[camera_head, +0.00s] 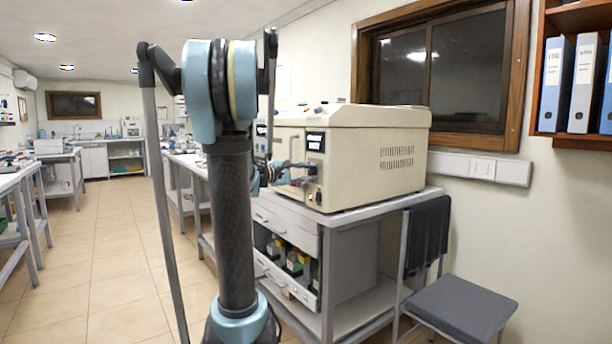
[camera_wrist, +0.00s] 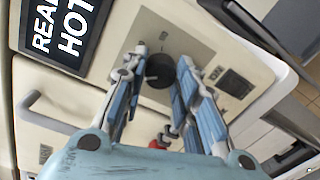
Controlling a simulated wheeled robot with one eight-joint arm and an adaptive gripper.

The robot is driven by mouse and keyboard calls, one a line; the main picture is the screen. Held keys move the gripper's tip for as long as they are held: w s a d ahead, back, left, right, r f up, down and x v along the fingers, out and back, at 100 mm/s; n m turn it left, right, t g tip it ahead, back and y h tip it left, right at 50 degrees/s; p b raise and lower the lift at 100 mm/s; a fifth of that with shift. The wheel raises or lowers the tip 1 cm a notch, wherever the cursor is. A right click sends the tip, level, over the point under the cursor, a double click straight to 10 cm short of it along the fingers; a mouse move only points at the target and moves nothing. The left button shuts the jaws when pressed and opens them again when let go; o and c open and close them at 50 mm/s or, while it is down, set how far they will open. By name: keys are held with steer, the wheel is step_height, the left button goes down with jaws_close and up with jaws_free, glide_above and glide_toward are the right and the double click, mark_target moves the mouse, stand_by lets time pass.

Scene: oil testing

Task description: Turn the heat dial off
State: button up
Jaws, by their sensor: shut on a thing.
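The heat dial is a round black knob (camera_wrist: 160,70) on a grey plate on the front of the cream machine (camera_head: 375,145). My gripper (camera_wrist: 158,76) has its fingers on either side of the dial and is shut on it. In the head view my gripper (camera_head: 300,180) is at the machine's front panel, and the dial is too small to make out. A black display (camera_wrist: 62,32) left of the dial shows white text, partly cut off, including "HOT". The dial's pointer position cannot be read clearly.
A dark switch (camera_wrist: 236,84) and a grey handle (camera_wrist: 45,115) flank the dial on the panel. A red part (camera_wrist: 160,141) shows between my fingers. The machine stands on a grey bench (camera_head: 345,212). A chair (camera_head: 458,305) stands at right. The tiled floor at left is clear.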

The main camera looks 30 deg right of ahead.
steer(key=n, duration=0.4)
steer(key=shift+f, duration=0.1)
steer(key=shift+n, duration=1.5)
steer(key=o, duration=1.1)
steer(key=shift+w, duration=0.1)
steer(key=shift+s+a+r, duration=0.1)
steer(key=shift+s+a, duration=0.05)
steer(key=shift+a, duration=2.9)
steer(key=shift+s+a+r, duration=0.1)
steer(key=shift+a, duration=2.9)
